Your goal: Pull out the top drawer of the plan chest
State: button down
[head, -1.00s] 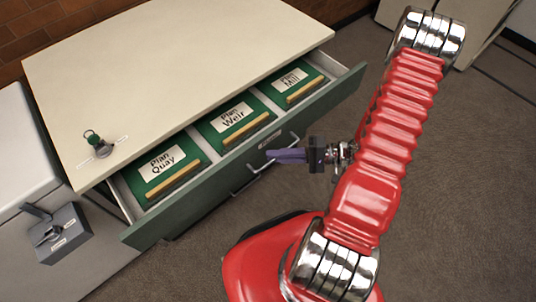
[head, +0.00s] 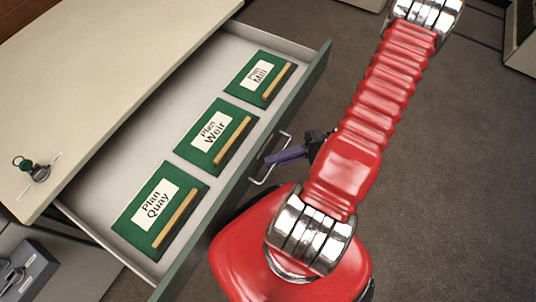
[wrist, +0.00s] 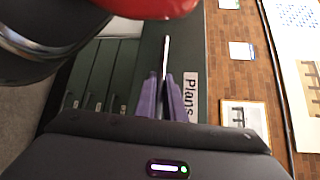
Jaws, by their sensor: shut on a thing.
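The plan chest (head: 85,85) has a pale top, and its top drawer (head: 292,112) is pulled far out. The drawer has a dark green front and a pale interior. My gripper (head: 274,157) has purple fingers and is shut on the silver bar handle (head: 258,182) in the middle of that front. In the wrist view the fingers (wrist: 163,98) close around the handle (wrist: 166,55), beside a label reading "Plans" (wrist: 190,95). The chest's lower drawers (wrist: 100,75) show shut in the wrist view.
Green folders marked Plan Quay (head: 160,212), Plan Weir (head: 216,134) and Plan Mill (head: 261,78) lie flat in the drawer. A grey box (head: 22,272) is at lower left. Floor (head: 450,180) on the right is clear.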

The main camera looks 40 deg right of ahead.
jog(key=shift+d+f, duration=0.15)
jog(key=shift+d, duration=0.1)
jog(key=c, duration=1.9)
grip_release()
jog(key=shift+a, duration=0.15)
jog(key=shift+o, duration=0.2)
jog(key=v, duration=1.4)
jog(key=shift+w, duration=0.1)
